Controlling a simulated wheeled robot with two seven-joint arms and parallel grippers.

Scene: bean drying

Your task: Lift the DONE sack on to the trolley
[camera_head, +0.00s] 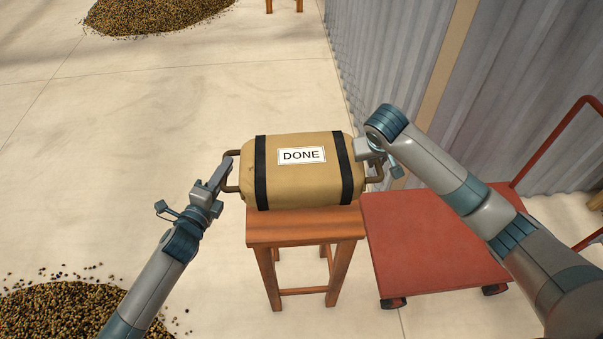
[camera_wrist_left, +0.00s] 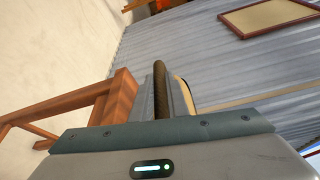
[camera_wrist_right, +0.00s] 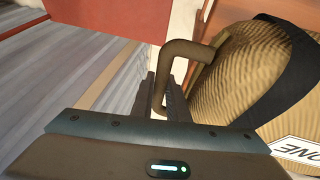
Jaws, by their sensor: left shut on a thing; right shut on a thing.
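The tan DONE sack (camera_head: 300,187), with two black straps and a white label, is upright and level at the wooden stool (camera_head: 305,226). I cannot tell whether it rests on the stool top or hangs just above it. My left gripper (camera_head: 227,172) is shut on the sack's left handle, which also shows as a dark bar in the left wrist view (camera_wrist_left: 160,90). My right gripper (camera_head: 374,158) is shut on the right handle (camera_wrist_right: 190,50). The red trolley (camera_head: 415,245) stands right of the stool, its deck bare where visible and partly hidden by my right arm.
The trolley's red push rail (camera_head: 555,140) rises at the right. A corrugated wall (camera_head: 385,60) runs behind. Bean heaps lie on the floor at the lower left (camera_head: 60,310) and far back (camera_head: 155,14).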

